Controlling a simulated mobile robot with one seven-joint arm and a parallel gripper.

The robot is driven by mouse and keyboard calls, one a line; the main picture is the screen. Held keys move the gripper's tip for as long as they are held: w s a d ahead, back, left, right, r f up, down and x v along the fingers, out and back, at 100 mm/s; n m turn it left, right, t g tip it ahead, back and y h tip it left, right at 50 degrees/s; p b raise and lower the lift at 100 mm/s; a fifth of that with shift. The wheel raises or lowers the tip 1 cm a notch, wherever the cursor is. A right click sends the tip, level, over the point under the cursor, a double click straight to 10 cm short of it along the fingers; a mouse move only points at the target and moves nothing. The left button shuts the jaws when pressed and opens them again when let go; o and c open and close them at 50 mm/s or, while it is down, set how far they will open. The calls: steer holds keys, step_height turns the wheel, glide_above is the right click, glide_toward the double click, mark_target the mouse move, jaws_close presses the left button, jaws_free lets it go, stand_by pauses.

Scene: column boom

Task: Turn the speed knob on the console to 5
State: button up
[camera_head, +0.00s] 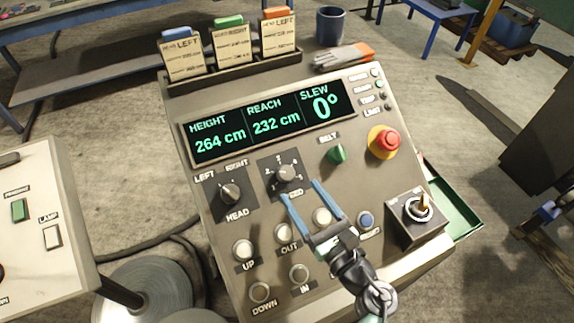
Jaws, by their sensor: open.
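The speed knob (286,173) is a round dark-grey knob on a black dial plate with small numbers, in the middle of the console (215,172). The numbers and the knob's pointer are too small to read surely. Its label below is partly covered by a finger of my gripper. My gripper (303,188) is open, with two blue fingers spread apart just below and to the right of the knob. Nothing is between the fingers. They look apart from the knob, though their height above the panel is hard to tell.
The head knob (230,194) is to the left. A green belt button (337,154) and a red emergency stop (386,141) are to the right. White buttons (283,232) lie below, near my gripper. A key switch (418,207) stands at lower right. A display (268,121) is above.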

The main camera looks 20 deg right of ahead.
mark_target(288, 174)
steer(key=w, duration=0.5)
steer(key=w+a+p, duration=0.1)
steer(key=w, duration=0.1)
steer(key=shift+w, duration=0.15)
jaws_close()
